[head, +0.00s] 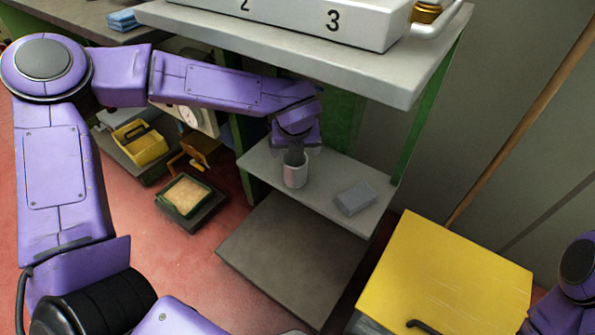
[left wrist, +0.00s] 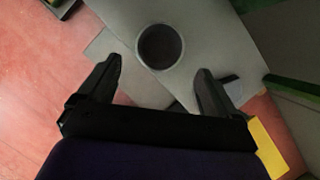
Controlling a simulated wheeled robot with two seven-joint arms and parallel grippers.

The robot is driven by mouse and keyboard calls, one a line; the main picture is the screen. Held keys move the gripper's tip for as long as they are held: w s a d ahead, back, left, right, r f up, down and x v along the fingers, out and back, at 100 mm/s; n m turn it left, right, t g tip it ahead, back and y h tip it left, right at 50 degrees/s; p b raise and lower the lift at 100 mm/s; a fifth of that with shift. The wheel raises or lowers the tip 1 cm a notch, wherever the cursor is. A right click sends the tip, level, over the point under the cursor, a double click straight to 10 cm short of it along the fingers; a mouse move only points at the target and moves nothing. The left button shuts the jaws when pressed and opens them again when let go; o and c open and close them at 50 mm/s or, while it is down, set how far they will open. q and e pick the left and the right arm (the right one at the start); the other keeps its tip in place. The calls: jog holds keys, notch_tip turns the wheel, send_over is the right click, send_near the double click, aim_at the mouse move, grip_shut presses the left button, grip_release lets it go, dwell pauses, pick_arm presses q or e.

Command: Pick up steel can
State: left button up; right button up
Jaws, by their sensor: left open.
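The steel can (head: 295,176) is a pale grey, open-topped cylinder standing upright on the middle shelf, near its left end. In the left wrist view the can (left wrist: 160,46) shows from above as a round rim with a dark inside. My left gripper (head: 296,156) is right above the can in the head view and hides part of its top. In the left wrist view the left gripper (left wrist: 158,66) is open and empty, its fingers spread wider than the can, which appears just beyond the fingertips. My right gripper is not in view.
A grey block (head: 355,198) lies on the shelf (head: 322,178) to the right of the can. The thick upper shelf (head: 300,52) hangs over my left forearm, and a green post (head: 425,125) stands at right. A yellow-topped cabinet (head: 450,275) stands at lower right.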

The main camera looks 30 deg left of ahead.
aim_at(295, 162)
pick_arm(q)
jog(key=b+x, duration=0.3)
jog(key=x, duration=0.6)
jog(key=shift+w+a+f, duration=0.1)
jog(key=shift+w+f, duration=0.05)
jog(key=shift+c, duration=0.2)
jog(key=c, duration=1)
